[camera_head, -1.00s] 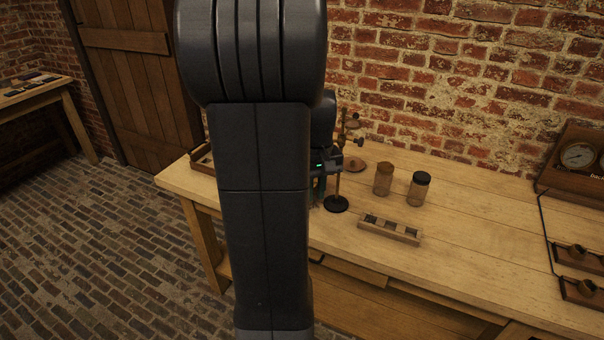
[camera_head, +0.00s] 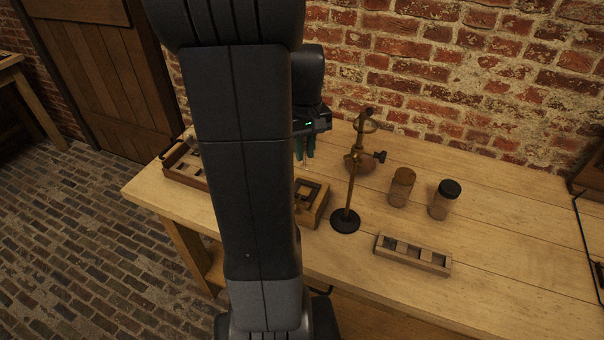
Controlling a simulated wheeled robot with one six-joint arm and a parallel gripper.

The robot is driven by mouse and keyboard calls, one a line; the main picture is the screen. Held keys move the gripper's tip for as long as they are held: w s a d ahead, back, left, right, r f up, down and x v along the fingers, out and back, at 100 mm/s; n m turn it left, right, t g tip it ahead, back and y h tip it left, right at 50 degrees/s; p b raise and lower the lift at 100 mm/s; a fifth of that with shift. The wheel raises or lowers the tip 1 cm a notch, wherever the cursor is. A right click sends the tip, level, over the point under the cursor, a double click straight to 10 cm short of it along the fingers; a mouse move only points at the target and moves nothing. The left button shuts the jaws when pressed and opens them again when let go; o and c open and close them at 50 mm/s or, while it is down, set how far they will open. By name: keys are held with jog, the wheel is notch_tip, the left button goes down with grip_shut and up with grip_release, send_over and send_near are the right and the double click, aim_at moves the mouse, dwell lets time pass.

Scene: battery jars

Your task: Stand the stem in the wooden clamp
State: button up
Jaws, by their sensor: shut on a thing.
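My gripper (camera_head: 304,152) points down over the back left of the workbench, partly behind my own arm. A wooden frame-like block (camera_head: 322,207), probably the wooden clamp, sits on the bench below the gripper. My arm hides its left side. The gripper and what it holds appear above and behind the block; the exact gap cannot be told.
A brass stand (camera_head: 350,190) with a black base and a ring stands just right of the block. Two jars (camera_head: 402,188) (camera_head: 444,200) and a slotted wooden rack (camera_head: 413,254) are farther right. A wooden tray (camera_head: 182,164) lies at the left. Bench front is clear.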

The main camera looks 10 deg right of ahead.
aim_at(305, 167)
notch_tip(305, 167, down, 8)
jog(key=shift+s+f, duration=0.1)
dwell(0.4)
jog(key=o, duration=0.8)
jog(key=shift+f, duration=0.1)
notch_tip(305, 167, up, 12)
jog(key=shift+r, duration=0.2)
